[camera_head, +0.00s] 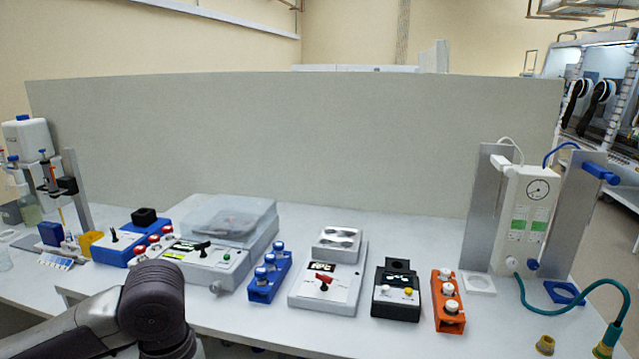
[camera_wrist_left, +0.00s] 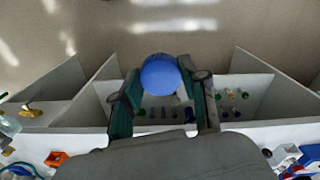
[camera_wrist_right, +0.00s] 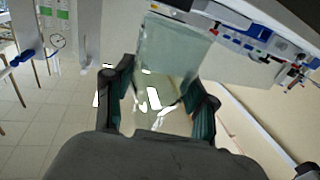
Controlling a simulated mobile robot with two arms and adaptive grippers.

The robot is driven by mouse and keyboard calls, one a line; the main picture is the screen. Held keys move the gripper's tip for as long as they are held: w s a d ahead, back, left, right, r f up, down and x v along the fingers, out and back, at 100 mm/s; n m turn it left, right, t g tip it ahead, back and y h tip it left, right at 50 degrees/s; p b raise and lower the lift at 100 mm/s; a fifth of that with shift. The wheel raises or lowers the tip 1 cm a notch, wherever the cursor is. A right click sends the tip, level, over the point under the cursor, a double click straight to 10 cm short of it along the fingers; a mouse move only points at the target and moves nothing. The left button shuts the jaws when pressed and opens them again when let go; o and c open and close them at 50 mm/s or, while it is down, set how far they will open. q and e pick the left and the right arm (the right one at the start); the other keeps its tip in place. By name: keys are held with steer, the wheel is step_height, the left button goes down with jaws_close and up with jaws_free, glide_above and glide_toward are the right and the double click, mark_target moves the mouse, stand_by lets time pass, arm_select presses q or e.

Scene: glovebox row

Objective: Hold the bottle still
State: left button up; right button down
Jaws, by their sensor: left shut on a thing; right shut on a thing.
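In the right wrist view my right gripper (camera_wrist_right: 158,98) is shut on a clear, pale greenish glass bottle (camera_wrist_right: 165,55). The glass stands between the two fingers and reaches past their tips; I see the floor through it. In the left wrist view my left gripper (camera_wrist_left: 158,80) is shut on a round blue cap (camera_wrist_left: 160,74), with one finger on each side. What is under the cap is hidden, so I cannot tell whether it sits on the bottle. Neither gripper shows in the head view; only a dark arm link of mine is at its lower left.
A white bench (camera_head: 255,330) carries a row of devices, among them a black box (camera_head: 396,306), an orange block (camera_head: 447,312) and a blue block (camera_head: 266,284). A grey panel (camera_head: 300,140) stands behind. A green hose (camera_head: 560,303) curves at the right.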

stand_by(0.4)
steer(key=s+a+f+n+g+y, duration=0.2)
steer(key=a+n+g+y, duration=0.2)
steer(key=a+n+y, duration=0.4)
steer(key=a+y, duration=0.3)
steer(key=a, duration=0.3)
steer(key=shift+y, duration=0.3)
arm_select(q)
steer(key=shift+w+d, duration=0.1)
steer(key=w+d+r+m, duration=0.1)
steer(key=d+r, duration=0.4)
steer(key=d, duration=0.7)
steer(key=w+d+r+m, duration=0.1)
steer(key=d+r, duration=0.3)
steer(key=d, duration=0.7)
steer(key=shift+d+r+m, duration=0.35)
steer(key=shift+m, duration=0.55)
steer(key=shift+f, duration=2)
